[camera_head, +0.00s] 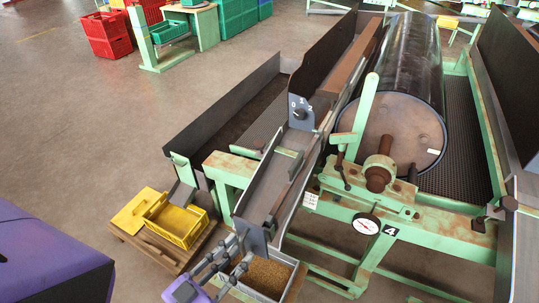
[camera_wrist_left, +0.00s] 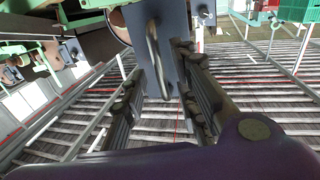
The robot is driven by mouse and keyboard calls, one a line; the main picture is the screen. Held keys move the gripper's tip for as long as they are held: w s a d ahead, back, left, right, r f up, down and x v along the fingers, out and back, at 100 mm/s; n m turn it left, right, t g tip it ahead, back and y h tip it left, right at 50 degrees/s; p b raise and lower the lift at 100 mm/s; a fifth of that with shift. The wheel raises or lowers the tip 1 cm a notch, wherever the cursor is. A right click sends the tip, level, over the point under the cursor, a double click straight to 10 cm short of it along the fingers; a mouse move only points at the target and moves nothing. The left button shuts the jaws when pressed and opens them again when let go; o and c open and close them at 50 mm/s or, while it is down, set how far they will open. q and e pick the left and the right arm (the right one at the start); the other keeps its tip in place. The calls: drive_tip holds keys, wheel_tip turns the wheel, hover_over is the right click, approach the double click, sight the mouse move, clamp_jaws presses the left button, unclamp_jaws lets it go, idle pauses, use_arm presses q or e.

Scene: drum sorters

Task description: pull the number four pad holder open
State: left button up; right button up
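The drum machine marked with a 4 (camera_head: 390,230) stands at centre right. A sloping grey chute (camera_head: 262,190) at its front ends in a grey plate (camera_head: 252,236), which appears to be the pad holder. In the left wrist view the grey-blue plate (camera_wrist_left: 172,30) carries a vertical metal loop handle (camera_wrist_left: 153,50). My left gripper (camera_head: 236,256) is at the lower end of the chute, close to this plate. In the left wrist view its open fingers (camera_wrist_left: 160,62) stand on either side of the handle. Contact cannot be told. My right gripper is not in view.
A tray of brown grain (camera_head: 266,278) sits below the chute end. A yellow crate (camera_head: 178,222) stands on a wooden pallet (camera_head: 150,246) to the left. A round dial (camera_head: 366,224) is on the machine's green frame. Open floor lies at upper left.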

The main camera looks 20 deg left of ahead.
use_arm(q)
drive_tip(key=shift+s, duration=0.1)
drive_tip(key=v, duration=1.2)
